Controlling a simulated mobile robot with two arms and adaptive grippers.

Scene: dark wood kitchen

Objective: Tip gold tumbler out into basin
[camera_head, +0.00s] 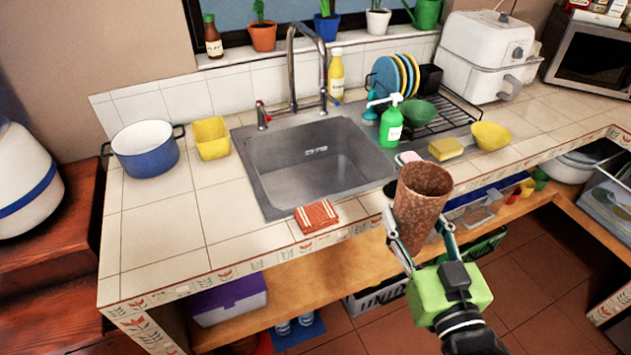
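The gold tumbler (423,195) is a brownish, mottled cup, held with its open rim up and slightly tilted. My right gripper (418,222) is shut on it, with a finger on each side. It is held in front of the counter's front edge, to the right of the basin. The basin (315,160) is a grey metal sink set in the tiled counter, and it looks empty. The inside of the tumbler is mostly hidden from this angle. My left gripper is not clearly in view.
A folded orange cloth (317,216) lies at the basin's front edge. A tall faucet (293,70) stands behind it. A green soap bottle (391,122), a sponge (445,148) and a yellow bowl (491,136) are to the right. A blue pot (146,152) and yellow container (211,138) stand left.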

